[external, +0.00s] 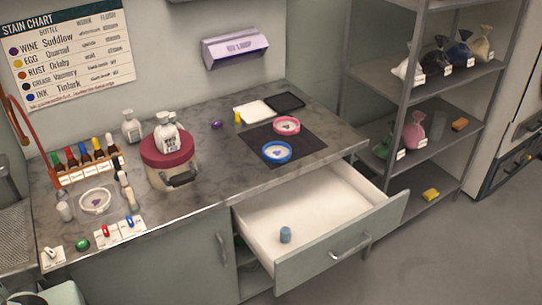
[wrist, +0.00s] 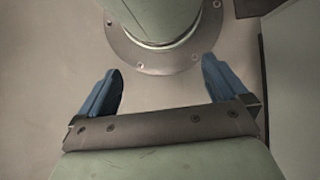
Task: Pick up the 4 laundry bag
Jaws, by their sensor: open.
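Several small tied laundry bags stand on the grey shelf rack in the external view. A white bag (external: 407,68), a black bag (external: 436,58), a blue bag (external: 460,54) and a beige bag (external: 482,46) are on the upper shelf. A green bag (external: 384,144) and a pink bag (external: 413,132) are on the shelf below. White tags hang at the bags, but their numbers are too small to read. My gripper (wrist: 162,70) shows in the wrist view with its two blue fingers apart and nothing between them. No bag shows in that view.
An open drawer (external: 335,225) juts out before the rack, with a blue cylinder (external: 286,235) inside. The counter (external: 215,175) holds bottles, a red-lidded pot (external: 168,150) and dishes on a dark mat (external: 310,146). A yellow block (external: 431,195) lies on the low shelf. The right floor is clear.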

